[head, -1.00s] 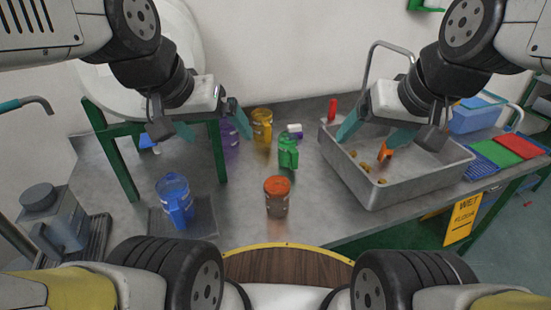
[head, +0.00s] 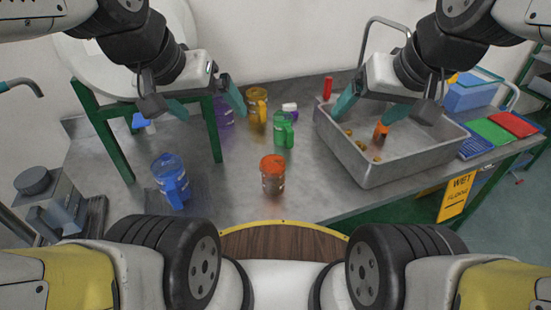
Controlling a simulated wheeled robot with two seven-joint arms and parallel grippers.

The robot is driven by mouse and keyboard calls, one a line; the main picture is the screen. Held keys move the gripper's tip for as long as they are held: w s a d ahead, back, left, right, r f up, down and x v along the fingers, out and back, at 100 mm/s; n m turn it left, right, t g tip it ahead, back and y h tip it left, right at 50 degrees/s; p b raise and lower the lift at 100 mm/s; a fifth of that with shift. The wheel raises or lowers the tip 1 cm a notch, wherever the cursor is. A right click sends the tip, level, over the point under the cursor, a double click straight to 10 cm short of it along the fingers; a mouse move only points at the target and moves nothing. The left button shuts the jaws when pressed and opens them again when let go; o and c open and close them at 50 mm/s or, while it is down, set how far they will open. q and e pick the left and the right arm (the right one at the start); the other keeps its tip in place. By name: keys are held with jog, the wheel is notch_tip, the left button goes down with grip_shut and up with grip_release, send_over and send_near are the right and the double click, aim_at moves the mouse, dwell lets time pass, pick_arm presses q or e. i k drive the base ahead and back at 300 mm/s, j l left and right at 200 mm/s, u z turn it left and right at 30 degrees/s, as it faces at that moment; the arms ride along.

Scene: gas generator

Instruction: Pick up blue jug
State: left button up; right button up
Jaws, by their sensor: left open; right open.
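The blue jug (head: 171,181) stands upright at the left front of the grey table, close to the green frame's leg, with its handle toward me. My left gripper (head: 208,112) is open and empty, above and behind the jug and apart from it, its teal fingers spread. My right gripper (head: 367,112) is open above the metal tray (head: 395,174), well to the right of the jug. An orange item (head: 381,131) shows in the tray near its right finger; I see no contact for sure.
An orange-brown jug (head: 272,174), a green jug (head: 284,129), a yellow jug (head: 257,104) and a purple jug (head: 223,112) stand mid-table. The green frame (head: 112,140) rises at left. A grey container (head: 55,200) stands at far left. The table front between the blue and orange-brown jugs is clear.

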aim_at(168, 170)
jog(key=u, duration=1.25)
jog(key=k+u, duration=0.1)
jog(key=k, duration=1.15)
